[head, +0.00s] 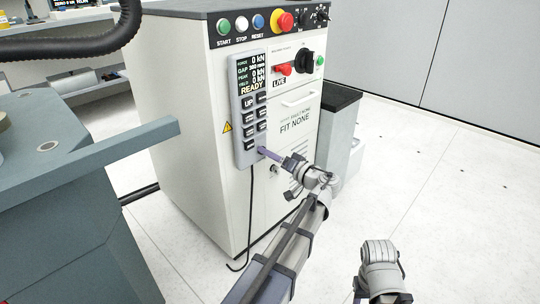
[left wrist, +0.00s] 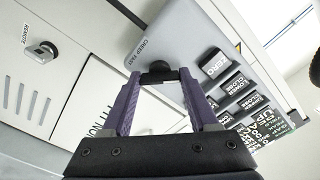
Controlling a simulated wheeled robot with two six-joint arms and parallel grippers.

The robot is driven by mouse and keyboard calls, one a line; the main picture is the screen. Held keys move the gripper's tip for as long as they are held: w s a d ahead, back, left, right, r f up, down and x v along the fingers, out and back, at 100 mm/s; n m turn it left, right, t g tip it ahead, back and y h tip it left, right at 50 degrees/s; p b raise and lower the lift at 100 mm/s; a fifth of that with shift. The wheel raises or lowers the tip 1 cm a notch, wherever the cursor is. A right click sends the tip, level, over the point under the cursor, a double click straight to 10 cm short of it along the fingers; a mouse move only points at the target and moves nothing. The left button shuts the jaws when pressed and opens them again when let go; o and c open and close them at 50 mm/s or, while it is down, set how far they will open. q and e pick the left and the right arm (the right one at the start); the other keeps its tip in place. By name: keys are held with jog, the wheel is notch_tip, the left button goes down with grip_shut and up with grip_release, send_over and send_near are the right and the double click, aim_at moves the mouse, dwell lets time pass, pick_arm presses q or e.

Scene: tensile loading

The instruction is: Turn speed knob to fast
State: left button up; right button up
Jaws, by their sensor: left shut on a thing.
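The speed knob (left wrist: 158,74) is a small black knob at the end of the grey hand pendant (left wrist: 172,38), beside a label reading CREEP and FAST. In the left wrist view the purple fingers of my left gripper (left wrist: 157,76) are shut on the knob, one on each side. Which way the knob points is not clear. In the head view the pendant (head: 238,106) hangs on the white cabinet, and my left gripper (head: 264,152) reaches its lower right corner, hiding the knob. Part of my right arm shows at lower right; its fingers are not visible.
The white cabinet (head: 222,200) carries START, STOP and RESET buttons, a red emergency button (head: 281,20), a red lever (head: 283,69) and a black rotary switch (head: 304,62). A dark cable (head: 250,212) hangs below the pendant. Clear floor (head: 450,190) lies to the right.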

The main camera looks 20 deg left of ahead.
pick_arm(q)
jog(key=c, duration=0.5)
jog(key=shift+m, duration=8.9)
jog(key=o, duration=1.4)
jog(key=shift+c, duration=0.2)
